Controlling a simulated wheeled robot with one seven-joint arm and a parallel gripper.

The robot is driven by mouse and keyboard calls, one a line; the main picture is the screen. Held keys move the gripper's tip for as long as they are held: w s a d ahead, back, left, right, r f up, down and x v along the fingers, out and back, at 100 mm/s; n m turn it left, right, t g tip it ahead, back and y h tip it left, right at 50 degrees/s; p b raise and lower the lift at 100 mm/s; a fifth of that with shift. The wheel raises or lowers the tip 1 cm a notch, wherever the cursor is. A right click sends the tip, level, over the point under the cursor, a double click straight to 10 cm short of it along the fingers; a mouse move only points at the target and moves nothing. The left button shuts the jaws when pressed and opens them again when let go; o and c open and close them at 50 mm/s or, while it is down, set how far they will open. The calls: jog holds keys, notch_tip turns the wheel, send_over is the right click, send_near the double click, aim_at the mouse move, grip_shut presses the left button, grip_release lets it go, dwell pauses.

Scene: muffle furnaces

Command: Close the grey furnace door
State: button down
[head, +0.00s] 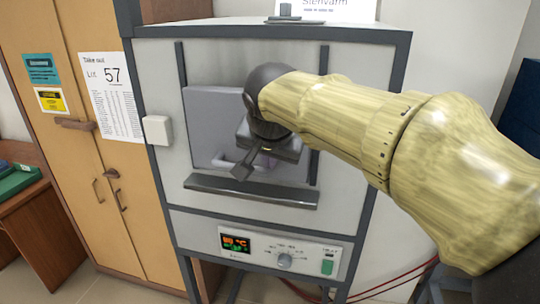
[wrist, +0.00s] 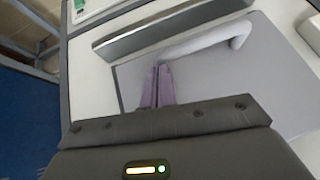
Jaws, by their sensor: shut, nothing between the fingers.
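The grey furnace door (head: 208,115) is a flat panel between two dark upright rails on the furnace front. It sits low between the rails, above a dark ledge; I cannot tell whether it is fully shut. Its pale bar handle (head: 222,163) runs along the lower part of the door and is partly hidden by my gripper (head: 262,160). In the wrist view, the door (wrist: 270,75) fills the right side, and the handle (wrist: 205,40) lies just beyond my gripper's purple fingers (wrist: 160,72). The fingers are together and empty, close to the handle; contact is unclear.
The dark ledge (head: 250,191) juts out below the door. A control panel (head: 280,255) with a lit display is underneath. A white box (head: 158,130) is fixed left of the door. A wooden cabinet (head: 75,150) stands close on the left.

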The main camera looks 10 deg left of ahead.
notch_tip(320, 180, down, 3)
jog(key=shift+r+b, duration=0.1)
jog(key=shift+b, duration=0.7)
jog(key=shift+s+d+f, duration=0.1)
jog(key=shift+f, duration=0.15)
jog(key=shift+r, duration=0.1)
jog(key=p, duration=0.5)
send_near(270, 171)
jog(key=r, duration=0.1)
jog(key=shift+s+d, duration=0.2)
jog(key=shift+s, duration=0.25)
jog(key=shift+w, duration=0.1)
